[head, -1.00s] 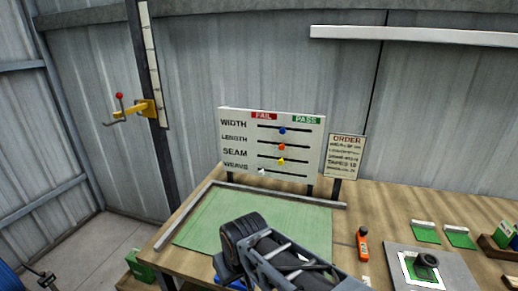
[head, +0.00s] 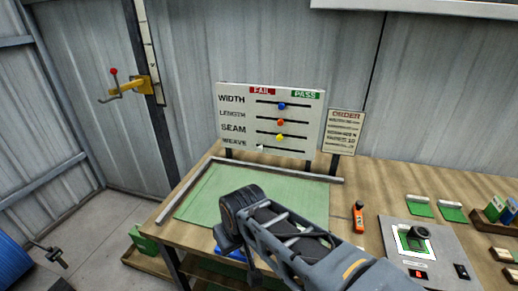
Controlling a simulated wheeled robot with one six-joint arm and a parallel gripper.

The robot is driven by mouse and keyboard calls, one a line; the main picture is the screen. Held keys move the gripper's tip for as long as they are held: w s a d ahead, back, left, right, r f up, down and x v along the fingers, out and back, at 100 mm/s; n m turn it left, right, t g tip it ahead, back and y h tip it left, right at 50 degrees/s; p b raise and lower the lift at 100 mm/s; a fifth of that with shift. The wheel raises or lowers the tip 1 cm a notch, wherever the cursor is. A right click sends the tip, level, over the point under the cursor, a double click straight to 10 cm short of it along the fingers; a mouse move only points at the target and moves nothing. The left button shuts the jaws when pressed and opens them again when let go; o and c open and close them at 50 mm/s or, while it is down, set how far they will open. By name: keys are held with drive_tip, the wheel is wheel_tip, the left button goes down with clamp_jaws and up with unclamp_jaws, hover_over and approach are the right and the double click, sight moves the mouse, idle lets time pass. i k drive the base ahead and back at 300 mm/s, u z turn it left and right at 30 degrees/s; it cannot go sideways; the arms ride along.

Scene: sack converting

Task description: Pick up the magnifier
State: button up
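The magnifier appears to be the small black round piece (head: 419,232) standing on a grey plate (head: 397,251) at the right of the bench. A white-framed green sample lies under and beside it. My arm crosses the lower middle of the view, over the front of the green mat, left of the magnifier and apart from it.
The green mat (head: 210,197) with a raised metal edge covers the bench's left part. An orange tool (head: 359,216) lies between mat and plate. Behind stand the slider board (head: 240,108) and order sign (head: 342,131). Green swatches (head: 452,213) and boxes (head: 495,209) are at right.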

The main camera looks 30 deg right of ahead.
sight(419, 233)
drive_tip(key=z, duration=1.95)
drive_tip(key=k, duration=0.35)
drive_tip(key=u, duration=3.05)
drive_tip(key=k, duration=0.85)
drive_tip(key=z, duration=1.2)
